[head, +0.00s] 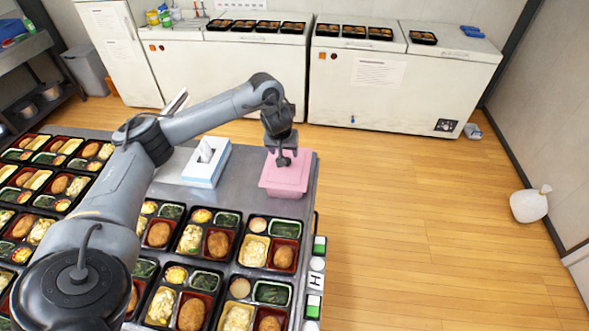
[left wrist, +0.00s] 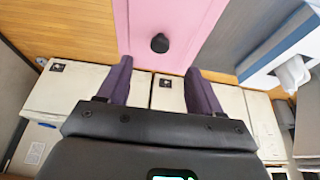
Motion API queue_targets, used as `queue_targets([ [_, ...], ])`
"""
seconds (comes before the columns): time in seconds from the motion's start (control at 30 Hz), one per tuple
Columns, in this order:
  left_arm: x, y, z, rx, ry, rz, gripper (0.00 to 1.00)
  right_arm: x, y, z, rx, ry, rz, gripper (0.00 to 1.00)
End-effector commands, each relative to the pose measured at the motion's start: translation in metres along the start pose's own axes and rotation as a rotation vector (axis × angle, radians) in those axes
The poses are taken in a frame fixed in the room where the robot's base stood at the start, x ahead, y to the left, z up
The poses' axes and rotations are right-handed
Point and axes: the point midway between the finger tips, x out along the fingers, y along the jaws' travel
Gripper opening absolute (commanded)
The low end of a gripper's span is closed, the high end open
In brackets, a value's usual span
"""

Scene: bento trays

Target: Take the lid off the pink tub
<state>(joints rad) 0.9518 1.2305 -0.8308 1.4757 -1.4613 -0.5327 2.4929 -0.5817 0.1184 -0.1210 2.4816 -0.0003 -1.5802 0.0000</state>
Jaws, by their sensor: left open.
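The pink tub (head: 285,189) stands at the far right corner of the metal table, with its pink lid (head: 300,163) on it. In the left wrist view the lid (left wrist: 180,20) fills the top middle, and its round black knob (left wrist: 160,43) shows clearly. My left gripper (head: 284,157) is over the lid, pointing down. In the left wrist view its two dark fingers (left wrist: 160,70) are apart with nothing held between them, and the knob lies just beyond the tips, roughly centred. The head view does not show whether they touch the lid. My right gripper is not in view.
A tissue box (head: 206,165) stands left of the tub, and shows in the left wrist view (left wrist: 280,50). Several filled bento trays (head: 265,245) cover the near and left table (head: 170,178). White chest freezers (head: 400,90) stand behind.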

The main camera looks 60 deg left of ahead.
Motion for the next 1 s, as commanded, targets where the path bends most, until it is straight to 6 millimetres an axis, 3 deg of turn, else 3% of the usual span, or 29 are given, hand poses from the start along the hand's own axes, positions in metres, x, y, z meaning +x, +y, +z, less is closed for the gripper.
queue_targets([
  [0.1,0.023,0.000,0.004,-0.001,-0.004,0.000,0.65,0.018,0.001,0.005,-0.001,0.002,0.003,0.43],
  [0.3,0.041,0.001,0.002,0.001,-0.001,0.001,0.65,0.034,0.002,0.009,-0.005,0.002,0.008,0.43],
  [0.57,0.051,0.000,0.000,0.002,-0.001,0.001,0.65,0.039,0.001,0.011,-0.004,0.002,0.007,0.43],
  [1.0,0.096,-0.003,-0.006,0.003,0.000,0.001,0.65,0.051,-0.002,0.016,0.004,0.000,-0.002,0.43],
])
